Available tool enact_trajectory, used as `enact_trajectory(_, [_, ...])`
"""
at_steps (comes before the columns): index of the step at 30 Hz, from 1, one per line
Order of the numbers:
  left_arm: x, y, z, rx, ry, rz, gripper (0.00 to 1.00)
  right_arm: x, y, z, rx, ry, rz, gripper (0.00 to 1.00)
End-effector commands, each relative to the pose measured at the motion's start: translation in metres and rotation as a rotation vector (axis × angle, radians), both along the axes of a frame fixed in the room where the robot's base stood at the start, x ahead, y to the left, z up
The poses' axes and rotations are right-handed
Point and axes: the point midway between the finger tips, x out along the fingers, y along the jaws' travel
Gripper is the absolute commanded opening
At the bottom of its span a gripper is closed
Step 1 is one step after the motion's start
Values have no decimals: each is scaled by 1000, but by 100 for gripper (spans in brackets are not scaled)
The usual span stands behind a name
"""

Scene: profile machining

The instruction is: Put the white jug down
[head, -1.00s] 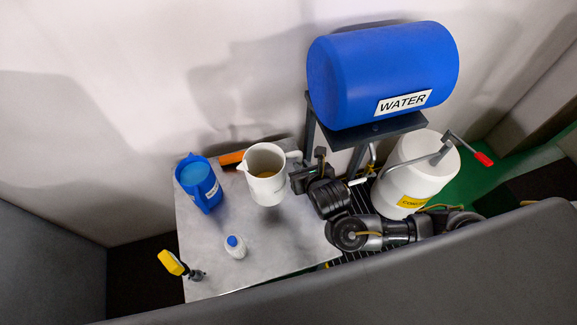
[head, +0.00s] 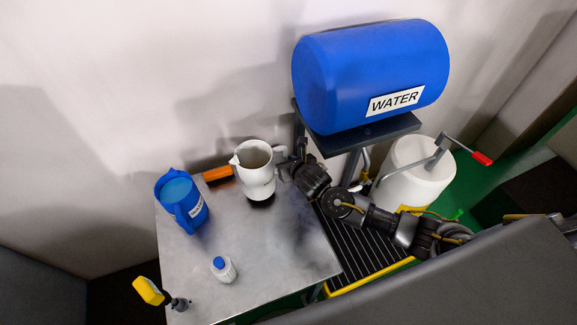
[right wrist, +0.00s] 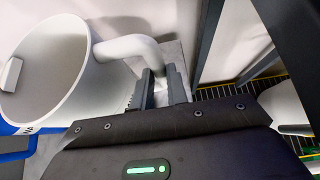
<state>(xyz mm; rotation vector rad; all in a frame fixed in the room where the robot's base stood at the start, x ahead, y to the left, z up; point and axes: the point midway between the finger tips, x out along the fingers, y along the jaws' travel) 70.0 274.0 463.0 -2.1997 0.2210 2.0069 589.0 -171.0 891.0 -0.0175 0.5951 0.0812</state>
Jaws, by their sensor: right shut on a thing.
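The white jug (head: 257,182) is upright at the back of the metal table (head: 255,245), with a dark shadow right under its base. I cannot tell whether its base touches the tabletop. My right gripper (head: 284,166) is at the jug's right side, shut on its handle. In the right wrist view the jug (right wrist: 42,80) fills the left side, and its handle (right wrist: 130,45) runs down between the fingers of my right gripper (right wrist: 158,90). My left gripper is not in view.
A blue jug (head: 190,214) stands left on the table, with an orange object (head: 217,175) behind. A small white bottle (head: 224,270) and a yellow-headed sprayer (head: 149,291) are in front. The blue WATER drum (head: 370,70) and white drum (head: 418,182) are right. The table's middle is clear.

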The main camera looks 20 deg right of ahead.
Motion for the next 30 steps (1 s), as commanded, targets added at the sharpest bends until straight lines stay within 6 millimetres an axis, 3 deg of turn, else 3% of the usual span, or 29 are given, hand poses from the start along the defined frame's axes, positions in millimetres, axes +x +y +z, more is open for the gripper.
enact_trajectory(8, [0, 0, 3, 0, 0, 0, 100, 4, 0, -32, 2, 1, 0, 0])
enact_trajectory(20, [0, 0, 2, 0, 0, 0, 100, 4, -1, -37, 1, -1, 0, 0])
enact_trajectory(21, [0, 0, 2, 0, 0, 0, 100, 3, -1, -38, 0, 1, 1, 18])
enact_trajectory(25, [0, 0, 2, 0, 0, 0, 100, 3, -1, -38, 0, 1, 1, 35])
enact_trajectory(30, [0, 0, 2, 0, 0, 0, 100, 3, -1, -38, 0, 1, 1, 37])
